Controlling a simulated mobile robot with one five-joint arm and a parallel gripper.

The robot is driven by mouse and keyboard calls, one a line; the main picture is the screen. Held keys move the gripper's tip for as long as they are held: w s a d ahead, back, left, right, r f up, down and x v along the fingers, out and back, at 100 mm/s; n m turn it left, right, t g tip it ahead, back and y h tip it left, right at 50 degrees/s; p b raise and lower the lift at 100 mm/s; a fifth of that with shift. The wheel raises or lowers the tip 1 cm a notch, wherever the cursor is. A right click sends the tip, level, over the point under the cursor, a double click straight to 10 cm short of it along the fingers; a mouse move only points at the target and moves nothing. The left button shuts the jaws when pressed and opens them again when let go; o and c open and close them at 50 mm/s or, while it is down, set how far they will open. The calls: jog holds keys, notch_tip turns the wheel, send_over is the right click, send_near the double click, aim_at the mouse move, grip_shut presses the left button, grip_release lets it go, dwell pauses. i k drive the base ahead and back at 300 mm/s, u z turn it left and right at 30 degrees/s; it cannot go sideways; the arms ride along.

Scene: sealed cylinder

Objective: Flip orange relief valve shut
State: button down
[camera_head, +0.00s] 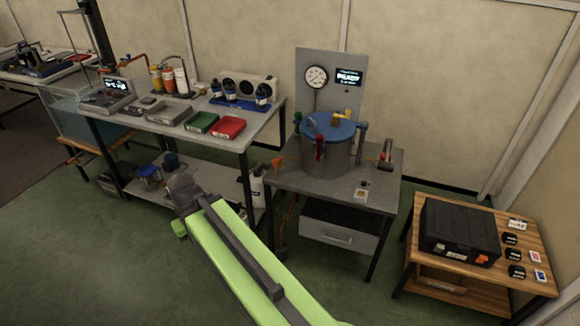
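A grey sealed cylinder (327,158) with a blue lid (330,126) stands upright on the grey bench. A small orange lever (278,162) shows at the cylinder's lower left, near the bench's left edge. A yellow-orange fitting (337,118) sits on top of the lid. I cannot tell for sure which of these is the relief valve, or its open or shut position. A red handle (319,148) hangs at the cylinder's front, and a green fitting shows at its left rim.
Behind the cylinder is a panel with a gauge (316,77) and a lit display (349,77). A red-handled device (386,153) stands right of it. A crowded workbench (262,117) is at left, a wooden table (412,278) at right. Green floor between is clear.

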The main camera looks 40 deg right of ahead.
aim_at(276, 162)
jog(key=z, duration=0.2)
jog(key=i, duration=1)
jog(key=u, duration=0.1)
